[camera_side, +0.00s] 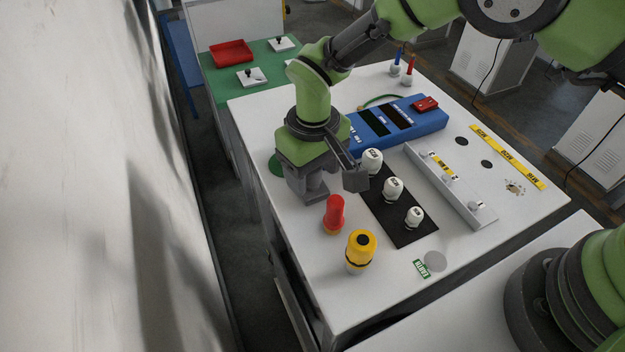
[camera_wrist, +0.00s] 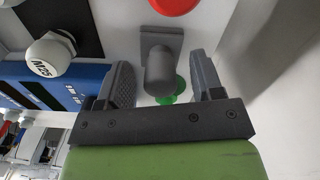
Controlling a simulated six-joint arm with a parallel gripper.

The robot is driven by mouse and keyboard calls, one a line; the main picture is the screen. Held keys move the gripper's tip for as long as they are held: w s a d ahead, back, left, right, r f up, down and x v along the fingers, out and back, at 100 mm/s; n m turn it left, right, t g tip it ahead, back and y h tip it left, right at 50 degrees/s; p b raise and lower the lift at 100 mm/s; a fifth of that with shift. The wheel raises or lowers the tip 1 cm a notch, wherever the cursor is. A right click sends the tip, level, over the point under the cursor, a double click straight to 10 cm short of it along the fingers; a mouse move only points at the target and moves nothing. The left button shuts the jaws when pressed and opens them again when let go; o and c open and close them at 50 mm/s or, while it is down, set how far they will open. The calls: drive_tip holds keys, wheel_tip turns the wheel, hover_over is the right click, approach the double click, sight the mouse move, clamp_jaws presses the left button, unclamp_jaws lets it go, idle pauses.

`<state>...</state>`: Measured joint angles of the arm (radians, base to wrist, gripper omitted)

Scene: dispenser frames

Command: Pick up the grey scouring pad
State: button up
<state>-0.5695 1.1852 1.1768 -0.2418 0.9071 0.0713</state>
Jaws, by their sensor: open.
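My gripper (camera_side: 328,182) is open at the left side of the table, well to the left of and behind the disc. In the wrist view, its two fingers (camera_wrist: 165,84) stand apart. A grey rounded post on a square plate (camera_wrist: 160,65) appears between them; I cannot tell whether they touch it.
A red bottle (camera_side: 334,212) and a yellow bottle (camera_side: 361,250) stand in front of my gripper. A blue box (camera_side: 420,124) lies farther back.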

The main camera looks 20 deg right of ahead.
drive_tip(key=c, duration=1)
drive_tip(key=shift+r, duration=4.95)
